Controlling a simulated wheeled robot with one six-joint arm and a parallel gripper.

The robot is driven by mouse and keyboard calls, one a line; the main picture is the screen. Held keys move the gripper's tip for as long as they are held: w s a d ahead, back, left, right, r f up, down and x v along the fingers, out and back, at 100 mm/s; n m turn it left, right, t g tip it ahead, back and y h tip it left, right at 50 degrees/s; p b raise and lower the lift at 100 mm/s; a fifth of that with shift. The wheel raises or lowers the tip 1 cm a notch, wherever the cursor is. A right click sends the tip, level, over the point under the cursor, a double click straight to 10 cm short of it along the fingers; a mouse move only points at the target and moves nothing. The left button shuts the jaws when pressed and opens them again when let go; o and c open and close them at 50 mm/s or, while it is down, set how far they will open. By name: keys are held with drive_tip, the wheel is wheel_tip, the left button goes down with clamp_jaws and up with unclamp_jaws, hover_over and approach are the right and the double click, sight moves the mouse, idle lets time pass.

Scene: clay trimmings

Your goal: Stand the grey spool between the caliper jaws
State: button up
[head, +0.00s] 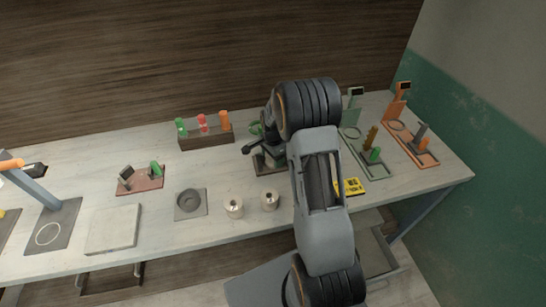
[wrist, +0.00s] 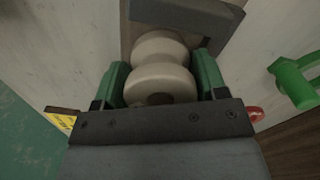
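A pale grey, waisted spool (wrist: 160,84) sits between the green fingers of my gripper (wrist: 162,82) in the wrist view. Both fingers appear to touch its sides. A dark grey block and base (wrist: 184,14) lie just beyond it; I cannot tell whether the spool rests on them. In the head view my arm hides the spool and most of the gripper. Which fixture is the caliper is unclear. A reddish plate (head: 151,187) on the left carries a tilted grey block (head: 125,177) and a green block (head: 155,169) with a gap between.
A wooden rack (head: 206,140) stands behind. Green (head: 353,93) and orange (head: 402,89) stands are at right. A yellow item (head: 354,187) lies beside my arm.

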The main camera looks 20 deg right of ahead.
drive_tip(key=o, duration=0.4)
wheel_tip(320, 180, up, 16)
drive_tip(key=s+a+n+b, duration=0.1)
drive_tip(key=s+a+n, duration=0.1)
drive_tip(key=s, duration=0.1)
drive_tip(key=s+a+r+n+t, duration=0.1)
drive_tip(key=s+a+n+t, duration=0.1)
drive_tip(key=s+a+n, duration=0.2)
drive_tip(key=s+a+r+n+t, duration=0.2)
drive_tip(key=s+a+n, duration=0.2)
drive_tip(key=s+n, duration=0.6)
drive_tip(key=s, duration=0.3)
drive_tip(key=shift+s+r, duration=0.3)
drive_tip(key=shift+s, duration=0.05)
